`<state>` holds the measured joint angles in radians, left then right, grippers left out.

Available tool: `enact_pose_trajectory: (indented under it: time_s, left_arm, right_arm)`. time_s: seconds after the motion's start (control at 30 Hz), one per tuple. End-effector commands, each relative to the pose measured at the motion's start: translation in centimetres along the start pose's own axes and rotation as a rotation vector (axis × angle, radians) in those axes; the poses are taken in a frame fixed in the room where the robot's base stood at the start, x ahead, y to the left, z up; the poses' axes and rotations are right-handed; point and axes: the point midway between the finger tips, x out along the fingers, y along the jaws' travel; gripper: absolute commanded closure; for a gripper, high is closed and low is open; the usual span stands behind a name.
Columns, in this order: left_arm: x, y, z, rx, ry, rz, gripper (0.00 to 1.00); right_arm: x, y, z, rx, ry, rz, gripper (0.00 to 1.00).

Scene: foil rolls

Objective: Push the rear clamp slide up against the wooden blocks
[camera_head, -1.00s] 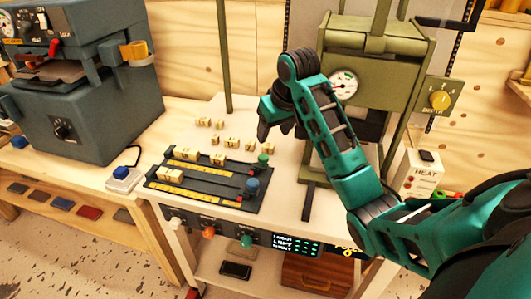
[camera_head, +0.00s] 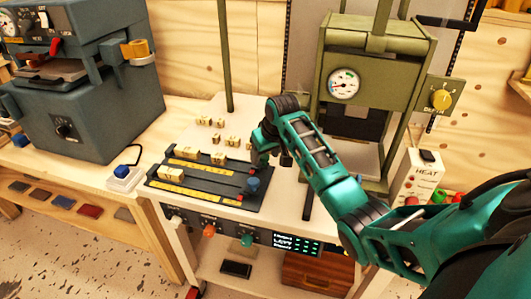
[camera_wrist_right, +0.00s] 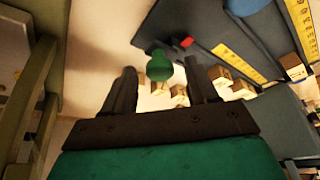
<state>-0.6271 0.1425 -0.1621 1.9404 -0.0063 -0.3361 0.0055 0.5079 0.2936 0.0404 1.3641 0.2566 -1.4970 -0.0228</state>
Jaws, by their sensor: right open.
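The dark clamp tray (camera_head: 220,197) lies on the white bench top with two channels marked by yellow scales. Wooden blocks (camera_head: 218,158) sit along its rear channel, toward the left. The rear clamp slide's green knob (camera_wrist_right: 158,66) shows in the right wrist view, between the fingers but not visibly gripped; in the head view my arm hides it. The front slide's blue knob (camera_head: 253,185) stands at the tray's right end. My right gripper (camera_wrist_right: 160,80) is open at the tray's rear right corner. My left gripper is not in view.
Several loose wooden blocks (camera_head: 217,138) lie on the bench behind the tray. A green press (camera_head: 372,75) with a dial stands at the back right. A blue-grey machine (camera_head: 85,90) stands at the left. A white box marked HEAT (camera_head: 420,180) is at the right.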

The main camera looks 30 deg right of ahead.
Motion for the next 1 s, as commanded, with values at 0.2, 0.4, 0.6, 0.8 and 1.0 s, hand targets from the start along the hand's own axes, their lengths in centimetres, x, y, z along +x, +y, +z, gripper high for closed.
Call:
enact_pose_trajectory:
  time_s: [0.2, 0.4, 0.6, 0.8, 1.0]
  left_arm:
    - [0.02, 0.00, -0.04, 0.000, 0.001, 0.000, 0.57]
    - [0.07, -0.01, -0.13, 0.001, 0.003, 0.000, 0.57]
    - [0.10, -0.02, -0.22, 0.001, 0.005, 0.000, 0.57]
    - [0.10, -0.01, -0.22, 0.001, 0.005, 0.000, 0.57]
    - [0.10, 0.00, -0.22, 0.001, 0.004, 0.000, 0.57]
  right_arm:
    - [0.07, -0.02, 0.00, 0.000, 0.000, 0.000, 0.42]
    - [0.05, -0.01, 0.00, 0.000, 0.000, 0.000, 0.58]
    - [0.04, -0.01, 0.01, 0.000, 0.000, 0.000, 0.77]
    - [0.04, -0.01, 0.02, 0.000, -0.001, 0.000, 0.97]
    - [0.04, -0.01, 0.02, 0.000, -0.001, -0.001, 1.00]
